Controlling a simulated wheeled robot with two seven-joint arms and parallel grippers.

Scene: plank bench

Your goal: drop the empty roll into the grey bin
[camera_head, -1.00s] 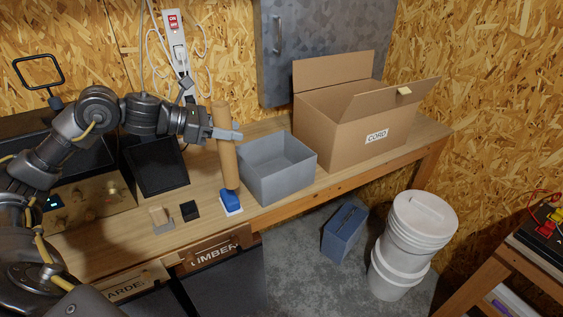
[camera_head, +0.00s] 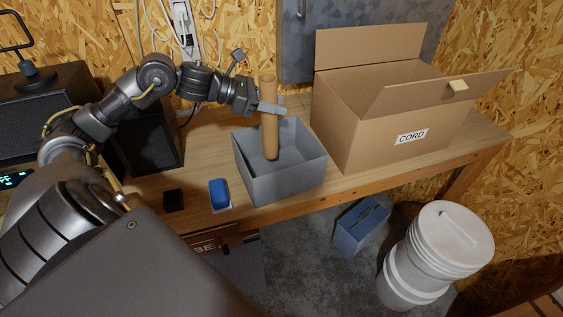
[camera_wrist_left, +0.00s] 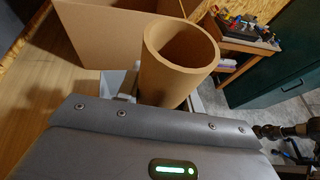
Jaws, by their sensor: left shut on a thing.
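The empty roll (camera_head: 269,125) is a tall brown cardboard tube, held nearly upright. My left gripper (camera_head: 268,107) is shut on it near its upper part. The grey bin (camera_head: 283,183) is an open box on the bench. The lower end of the roll shows inside the bin's outline, over its opening; I cannot tell whether it touches the floor of the bin. In the left wrist view the roll's hollow open top (camera_wrist_left: 180,55) stands just beyond the gripper. My right gripper is not in view.
A large open cardboard box (camera_head: 385,110) marked CORD stands right of the bin. A blue block (camera_head: 219,194) and a small black block (camera_head: 173,200) lie on the bench (camera_head: 205,150) left of the bin. White buckets (camera_head: 440,250) and a blue container (camera_head: 360,227) stand on the floor.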

